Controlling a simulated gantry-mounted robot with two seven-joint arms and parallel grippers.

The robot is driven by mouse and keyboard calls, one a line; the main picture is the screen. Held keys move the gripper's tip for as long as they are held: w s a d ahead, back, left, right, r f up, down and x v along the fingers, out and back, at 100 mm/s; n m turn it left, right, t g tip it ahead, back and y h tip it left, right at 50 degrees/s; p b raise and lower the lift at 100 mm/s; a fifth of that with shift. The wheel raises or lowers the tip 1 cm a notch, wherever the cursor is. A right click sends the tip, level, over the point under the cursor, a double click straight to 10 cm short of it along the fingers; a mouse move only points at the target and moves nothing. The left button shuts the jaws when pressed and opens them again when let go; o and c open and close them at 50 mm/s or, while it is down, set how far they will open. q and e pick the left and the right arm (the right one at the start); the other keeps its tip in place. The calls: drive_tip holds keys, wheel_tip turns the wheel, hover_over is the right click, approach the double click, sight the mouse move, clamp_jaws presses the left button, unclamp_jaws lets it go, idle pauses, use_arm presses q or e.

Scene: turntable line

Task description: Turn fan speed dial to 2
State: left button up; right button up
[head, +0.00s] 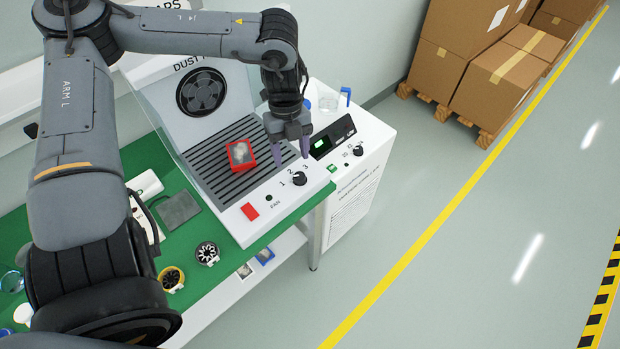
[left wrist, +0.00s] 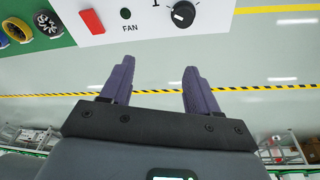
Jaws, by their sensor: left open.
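The fan speed dial (head: 299,179) is a black knob on the white front panel of the dust unit, with 1, 2 and 3 printed around it. It also shows at the top of the left wrist view (left wrist: 183,14), with a white mark on it; I cannot tell which number it points to. My left gripper (head: 291,154) is above and behind the dial, pointing down, its purple fingers apart. In the left wrist view its fingers (left wrist: 158,70) are empty, and the dial lies beyond them. My right gripper is not in view.
A red tray with a grey piece (head: 240,154) lies on the slotted grille. A red switch (head: 250,211) is left of the dial. A white machine (head: 350,185) with another black knob (head: 358,150) stands at right. Small fans (head: 207,253) lie on the green mat (head: 205,222).

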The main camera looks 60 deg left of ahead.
sight(300, 175)
use_arm(q)
drive_tip(key=w+f+b, duration=0.1)
drive_tip(key=f+b, duration=0.1)
drive_tip(key=f, duration=0.1)
drive_tip(key=a+f+y+b, duration=0.1)
drive_tip(key=f+b, duration=0.2)
drive_tip(key=f, duration=0.1)
drive_tip(key=w+f+y+b, duration=0.1)
drive_tip(key=f+b, duration=0.1)
drive_tip(key=f, duration=0.2)
drive_tip(key=shift+w+a+f+m+t, duration=0.15)
drive_tip(key=shift+w+m+t, duration=0.2)
drive_tip(key=shift+m+t, duration=0.05)
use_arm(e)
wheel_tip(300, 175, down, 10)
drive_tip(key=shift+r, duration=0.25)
use_arm(q)
drive_tip(key=shift+c, duration=0.4)
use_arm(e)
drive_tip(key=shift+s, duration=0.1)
use_arm(q)
drive_tip(key=c, duration=1)
